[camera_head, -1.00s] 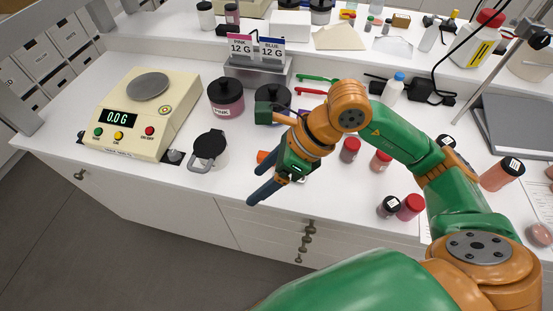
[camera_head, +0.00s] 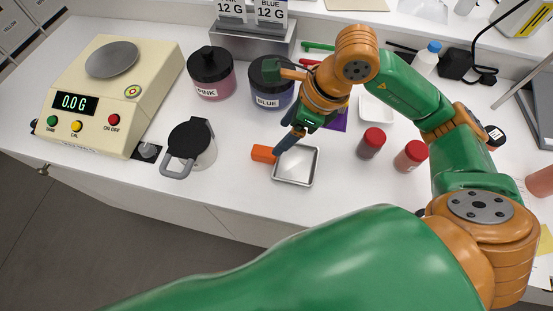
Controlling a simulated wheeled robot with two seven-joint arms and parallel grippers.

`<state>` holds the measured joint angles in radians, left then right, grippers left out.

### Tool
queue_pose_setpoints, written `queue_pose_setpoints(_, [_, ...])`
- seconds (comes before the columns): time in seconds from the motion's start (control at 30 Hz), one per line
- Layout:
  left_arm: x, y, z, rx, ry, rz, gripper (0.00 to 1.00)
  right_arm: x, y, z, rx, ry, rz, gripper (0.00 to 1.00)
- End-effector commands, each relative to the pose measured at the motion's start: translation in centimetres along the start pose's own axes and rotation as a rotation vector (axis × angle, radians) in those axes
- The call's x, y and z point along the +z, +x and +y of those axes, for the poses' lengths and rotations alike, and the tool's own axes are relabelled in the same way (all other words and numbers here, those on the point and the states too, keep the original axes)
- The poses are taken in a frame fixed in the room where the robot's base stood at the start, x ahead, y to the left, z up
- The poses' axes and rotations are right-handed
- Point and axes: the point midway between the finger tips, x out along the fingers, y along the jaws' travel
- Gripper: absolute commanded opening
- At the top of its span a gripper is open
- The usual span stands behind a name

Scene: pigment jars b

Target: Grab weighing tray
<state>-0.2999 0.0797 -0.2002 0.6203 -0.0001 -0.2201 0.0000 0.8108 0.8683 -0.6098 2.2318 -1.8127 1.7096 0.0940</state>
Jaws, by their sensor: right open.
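A small shallow square metal tray (camera_head: 297,166) with a bright rim lies on the white bench, right of an orange block-like piece (camera_head: 263,154) that meets or nearly meets its left side. My right gripper (camera_head: 287,146) is open, its dark blue fingers pointing down-left over the tray's upper left corner. I cannot tell if they touch it. A second, white shallow dish (camera_head: 377,108) sits farther back, partly hidden by my right arm. The cream scale (camera_head: 110,95) with a round plate reads 0.0 G. My left gripper is not in view.
The PINK jar (camera_head: 211,75) and BLUE jar (camera_head: 270,85) stand behind. A black-lidded jug (camera_head: 190,145) is left of the tray. Red-capped jars (camera_head: 371,142) stand to the right. The bench is clear between tray and front edge.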

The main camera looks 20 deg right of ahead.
Motion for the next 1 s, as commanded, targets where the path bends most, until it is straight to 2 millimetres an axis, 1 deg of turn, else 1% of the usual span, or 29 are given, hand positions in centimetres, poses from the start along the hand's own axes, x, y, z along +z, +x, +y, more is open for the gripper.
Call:
queue_pose_setpoints(0.03, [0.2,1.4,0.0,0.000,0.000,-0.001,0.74,-0.5,1.3,0.0,0.000,0.000,0.000,0.75])
queue_pose_setpoints(0.1, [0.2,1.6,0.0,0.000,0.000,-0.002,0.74,-0.6,1.6,0.0,0.001,0.000,0.000,0.75])
queue_pose_setpoints(0.17, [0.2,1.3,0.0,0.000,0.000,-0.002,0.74,-0.6,1.9,0.1,0.003,0.000,0.000,0.75])
queue_pose_setpoints(0.27, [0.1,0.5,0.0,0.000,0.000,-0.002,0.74,-0.5,3.1,0.2,0.006,0.002,0.002,0.75])
queue_pose_setpoints(0.4, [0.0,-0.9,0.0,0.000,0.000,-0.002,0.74,-0.8,5.5,0.8,0.007,0.003,0.003,0.75])
queue_pose_setpoints(0.5, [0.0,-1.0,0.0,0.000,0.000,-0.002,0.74,-0.9,7.5,0.7,0.005,0.003,0.001,0.75])
queue_pose_setpoints(0.6, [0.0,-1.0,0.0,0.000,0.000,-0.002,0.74,-0.9,8.3,0.7,0.001,0.000,0.000,0.75])
queue_pose_setpoints(0.77, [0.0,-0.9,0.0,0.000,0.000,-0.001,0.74,-0.9,8.4,0.6,0.000,0.000,-0.001,0.75])
queue_pose_setpoints(0.87, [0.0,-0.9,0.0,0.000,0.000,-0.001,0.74,-0.9,8.3,0.6,0.000,0.000,-0.001,0.51])
queue_pose_setpoints(0.9, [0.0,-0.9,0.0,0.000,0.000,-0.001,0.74,-0.9,8.3,0.6,0.000,0.000,-0.001,0.40])
queue_pose_setpoints(0.97, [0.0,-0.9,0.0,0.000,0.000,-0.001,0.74,-0.9,8.3,0.6,0.000,0.000,-0.001,0.24])
queue_pose_setpoints(1.0, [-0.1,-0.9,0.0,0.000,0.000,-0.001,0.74,-0.9,8.3,0.6,0.000,0.000,-0.001,0.13])
